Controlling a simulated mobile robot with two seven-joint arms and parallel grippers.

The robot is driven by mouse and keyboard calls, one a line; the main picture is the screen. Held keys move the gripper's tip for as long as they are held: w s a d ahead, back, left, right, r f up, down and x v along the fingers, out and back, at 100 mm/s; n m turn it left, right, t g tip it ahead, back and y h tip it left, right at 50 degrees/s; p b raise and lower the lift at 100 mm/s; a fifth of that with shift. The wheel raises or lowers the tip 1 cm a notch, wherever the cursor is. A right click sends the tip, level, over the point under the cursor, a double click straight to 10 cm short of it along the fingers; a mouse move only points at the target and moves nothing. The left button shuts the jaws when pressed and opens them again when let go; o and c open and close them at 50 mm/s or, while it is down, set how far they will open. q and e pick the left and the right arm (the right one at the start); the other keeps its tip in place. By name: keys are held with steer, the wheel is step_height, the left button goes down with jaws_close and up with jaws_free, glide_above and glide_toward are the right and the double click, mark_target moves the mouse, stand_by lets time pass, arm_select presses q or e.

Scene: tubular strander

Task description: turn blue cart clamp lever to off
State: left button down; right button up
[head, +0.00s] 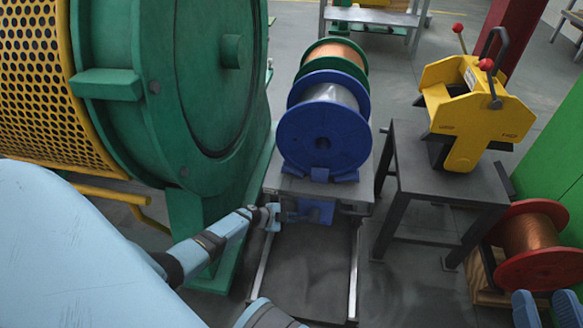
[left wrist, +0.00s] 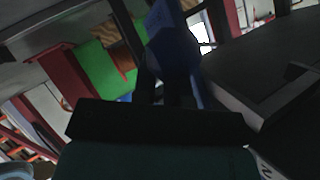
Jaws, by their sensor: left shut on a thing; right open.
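The cart (head: 281,184) carries a large blue spool (head: 325,137) with a green-flanged copper spool (head: 330,56) behind it. A blue clamp lever part (head: 315,211) shows under the front edge of the cart deck. My left gripper (head: 274,214) is at the front left corner of the cart and is shut on the lever, whose gripped end is mostly hidden. In the left wrist view a dark blue piece (left wrist: 172,50) stands just beyond the dark jaws. My right gripper (head: 540,308) is open and empty at the bottom right, only its blue fingers showing.
A green and yellow strander (head: 180,80) stands close on the left. A grey stand (head: 440,170) with a yellow device (head: 470,110) is right of the cart. A red-flanged copper spool (head: 532,245) sits at the lower right.

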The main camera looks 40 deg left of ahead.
arm_select(q)
steer(key=c, duration=1.4)
jaws_free()
steer(key=shift+c, duration=0.2)
step_height(320, 180, up, 20)
steer(key=p, duration=0.8)
steer(key=shift+p, duration=0.35)
arm_select(e)
steer(key=shift+s+a+r+m+g+h, duration=0.15)
steer(key=shift+s+a+r+m, duration=0.25)
steer(key=shift+m, duration=0.35)
steer(key=shift+s+a+r+m+g+h, duration=0.2)
steer(key=shift+s+r+m, duration=0.3)
steer(key=shift+m, duration=0.3)
steer(key=shift+s+a+r+m+g+h, duration=0.15)
steer(key=shift+s+a+r+m, duration=0.15)
steer(key=shift+s+m, duration=0.35)
steer(key=shift+w, duration=0.15)
